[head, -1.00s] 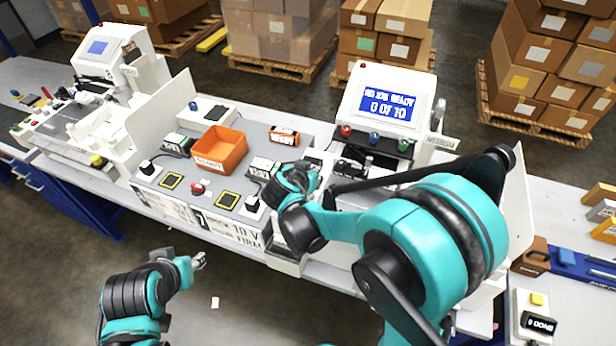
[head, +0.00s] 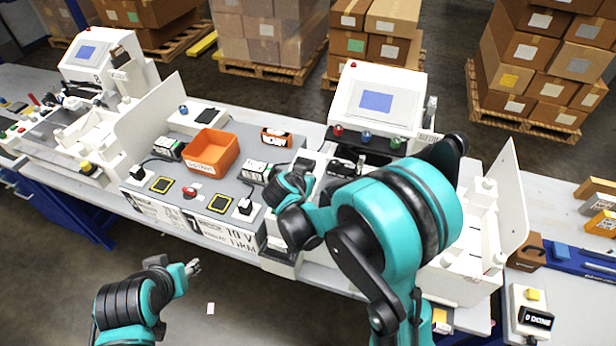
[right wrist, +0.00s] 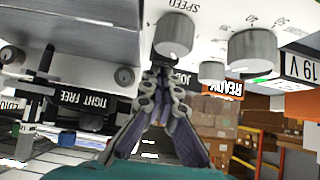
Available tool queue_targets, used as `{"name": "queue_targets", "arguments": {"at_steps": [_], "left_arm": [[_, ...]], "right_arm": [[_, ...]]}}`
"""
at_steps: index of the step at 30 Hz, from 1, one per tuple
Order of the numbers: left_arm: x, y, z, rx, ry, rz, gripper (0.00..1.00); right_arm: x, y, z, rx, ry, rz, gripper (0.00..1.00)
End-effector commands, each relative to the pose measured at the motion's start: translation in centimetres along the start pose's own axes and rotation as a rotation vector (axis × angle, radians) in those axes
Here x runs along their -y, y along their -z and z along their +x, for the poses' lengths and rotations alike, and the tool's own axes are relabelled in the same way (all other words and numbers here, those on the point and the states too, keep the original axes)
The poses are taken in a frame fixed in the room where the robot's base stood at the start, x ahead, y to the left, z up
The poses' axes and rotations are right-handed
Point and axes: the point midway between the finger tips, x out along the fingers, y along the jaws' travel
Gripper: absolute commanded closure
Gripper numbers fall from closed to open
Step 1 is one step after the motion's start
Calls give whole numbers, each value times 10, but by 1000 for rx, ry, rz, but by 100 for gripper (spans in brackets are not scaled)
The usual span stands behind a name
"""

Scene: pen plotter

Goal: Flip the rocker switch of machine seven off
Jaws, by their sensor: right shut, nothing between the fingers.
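The right-hand white machine has a tilted screen (head: 376,102), now a plain pale blue without text. A card with a 7 (head: 193,224) is on the bench front left of it. I cannot make out the rocker switch in either view.
An orange bin (head: 211,150) stands on the grey bench top between the machines. A second white machine (head: 100,70) stands at the left. More knobs (right wrist: 252,50) sit close to my right gripper. The floor in front is mostly clear.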

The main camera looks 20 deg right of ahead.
Motion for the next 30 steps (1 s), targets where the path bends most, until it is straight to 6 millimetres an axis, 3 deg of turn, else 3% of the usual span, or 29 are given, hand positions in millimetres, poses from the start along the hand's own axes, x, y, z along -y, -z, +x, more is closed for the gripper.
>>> {"name": "queue_targets", "arguments": {"at_steps": [30], "left_arm": [[0, 3, -5, 0, 0, 0, 60]], "right_arm": [[0, 20, 6, -2, 1, -1, 100]]}}
